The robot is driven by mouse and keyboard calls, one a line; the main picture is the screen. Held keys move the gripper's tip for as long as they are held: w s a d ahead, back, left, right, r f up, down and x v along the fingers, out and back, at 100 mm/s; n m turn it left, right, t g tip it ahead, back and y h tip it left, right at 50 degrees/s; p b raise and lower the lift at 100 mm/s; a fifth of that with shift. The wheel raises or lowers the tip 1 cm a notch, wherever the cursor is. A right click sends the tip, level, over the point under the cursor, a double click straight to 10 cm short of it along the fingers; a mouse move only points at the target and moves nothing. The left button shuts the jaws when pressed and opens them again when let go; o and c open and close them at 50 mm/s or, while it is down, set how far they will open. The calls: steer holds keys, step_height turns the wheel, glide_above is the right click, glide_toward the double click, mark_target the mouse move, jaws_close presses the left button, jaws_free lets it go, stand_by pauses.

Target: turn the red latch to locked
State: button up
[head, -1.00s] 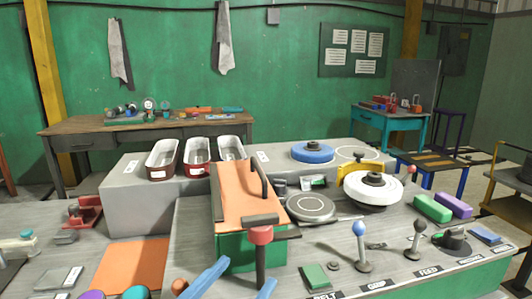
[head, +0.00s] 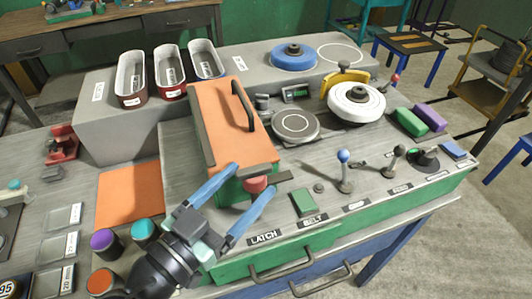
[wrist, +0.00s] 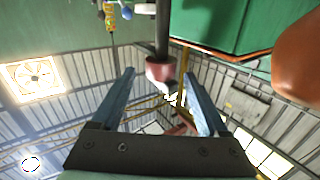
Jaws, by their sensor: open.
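The red latch knob (head: 256,184) sits at the front of the green box with the orange top (head: 218,105), above the LATCH label (head: 263,238). My gripper (head: 251,178) is open. Its two blue fingers reach up to the knob from the lower left, with the knob between their tips as seen from the head. In the wrist view the red knob (wrist: 160,70) on its dark stem (wrist: 162,25) shows between the open fingers (wrist: 157,72), with space on each side. I cannot tell whether either finger touches it. Part of the latch is hidden by the knob and fingers.
A green BELT button (head: 304,202) and a blue-tipped lever (head: 344,170) stand right of the latch. Purple (head: 105,242), teal (head: 145,231) and orange-topped (head: 104,282) cylinders stand near my gripper at the left. A black handle (head: 243,105) rises from the orange top.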

steer(key=p+x, duration=0.1)
steer(key=x, duration=0.5)
steer(key=shift+c, duration=0.3)
